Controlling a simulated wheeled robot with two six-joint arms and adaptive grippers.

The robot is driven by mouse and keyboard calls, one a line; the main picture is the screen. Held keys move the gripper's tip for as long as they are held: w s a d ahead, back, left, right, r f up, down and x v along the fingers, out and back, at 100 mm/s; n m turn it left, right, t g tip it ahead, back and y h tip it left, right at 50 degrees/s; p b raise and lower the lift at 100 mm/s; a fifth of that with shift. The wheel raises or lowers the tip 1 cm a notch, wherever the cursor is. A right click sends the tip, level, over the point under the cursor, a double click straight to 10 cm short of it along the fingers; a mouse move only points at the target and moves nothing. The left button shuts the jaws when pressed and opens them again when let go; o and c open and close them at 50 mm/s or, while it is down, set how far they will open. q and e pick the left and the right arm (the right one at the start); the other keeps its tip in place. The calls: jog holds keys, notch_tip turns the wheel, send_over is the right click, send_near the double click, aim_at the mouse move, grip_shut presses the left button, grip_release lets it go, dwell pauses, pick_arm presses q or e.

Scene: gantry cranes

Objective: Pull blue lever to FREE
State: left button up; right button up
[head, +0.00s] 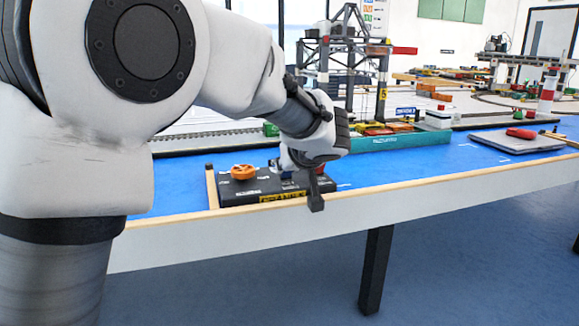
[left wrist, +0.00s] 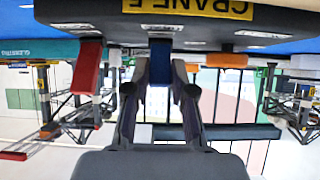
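The dark control box (head: 262,187) with a yellow "CRANE 5" label stands at the table's front edge. The wrist view is upside down and shows the box (left wrist: 125,15) across the top. The blue lever (left wrist: 158,98) stands between the two fingers of my left gripper (left wrist: 160,65). The fingers lie close along both its sides and look shut on it. In the head view my left wrist hides the fingers and most of the lever. Lettering on the small white plates is too small to read. My right gripper is not in view.
A red lever (left wrist: 87,68) stands beside the blue one. An orange knob (head: 243,171) is at the box's other end. A gantry crane (head: 350,75) and a teal barge (head: 400,141) stand behind. A wooden rim (head: 430,184) edges the blue table.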

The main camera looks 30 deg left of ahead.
aim_at(289, 186)
pick_arm(q)
jog(key=shift+o, duration=1.4)
notch_tip(289, 186, up, 10)
jog(key=shift+f, duration=0.1)
dwell(2.2)
